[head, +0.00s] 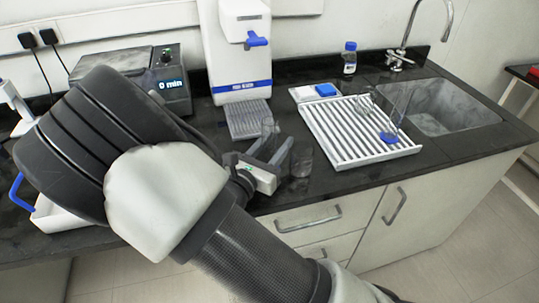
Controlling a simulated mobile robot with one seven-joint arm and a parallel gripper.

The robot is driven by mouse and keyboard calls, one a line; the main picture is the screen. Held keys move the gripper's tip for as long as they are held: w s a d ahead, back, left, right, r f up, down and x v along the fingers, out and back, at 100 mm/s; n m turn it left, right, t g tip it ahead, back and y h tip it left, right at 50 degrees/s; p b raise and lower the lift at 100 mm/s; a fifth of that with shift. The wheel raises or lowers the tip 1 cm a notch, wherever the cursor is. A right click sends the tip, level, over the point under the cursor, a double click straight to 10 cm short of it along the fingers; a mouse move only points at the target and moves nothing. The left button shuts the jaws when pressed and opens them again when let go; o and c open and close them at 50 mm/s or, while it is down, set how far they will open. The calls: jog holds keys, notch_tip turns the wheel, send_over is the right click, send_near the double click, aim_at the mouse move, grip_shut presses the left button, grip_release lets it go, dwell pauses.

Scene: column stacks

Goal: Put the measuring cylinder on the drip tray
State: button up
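The measuring cylinder (389,136) appears to be the clear tube with a blue base on the white slatted draining rack, right of centre; its clear upper part is hard to make out. The drip tray (247,120) is the grey ribbed plate in front of the white dispenser, and its visible top looks bare. My gripper (277,143) is above the front of the counter, left of the rack and in front of the drip tray. Its two fingers look apart, with no clear sign of anything held. My arm hides part of the counter at left.
A clear glass vessel (301,161) stands close to the right of my gripper. The draining rack (346,153) also holds other clear glassware (365,103). The white dispenser (240,60) rises behind the drip tray. A blue-capped bottle (349,62) and a sink (445,108) are further right.

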jog(key=shift+w+d, duration=0.1)
jog(key=shift+w, duration=0.1)
grip_shut()
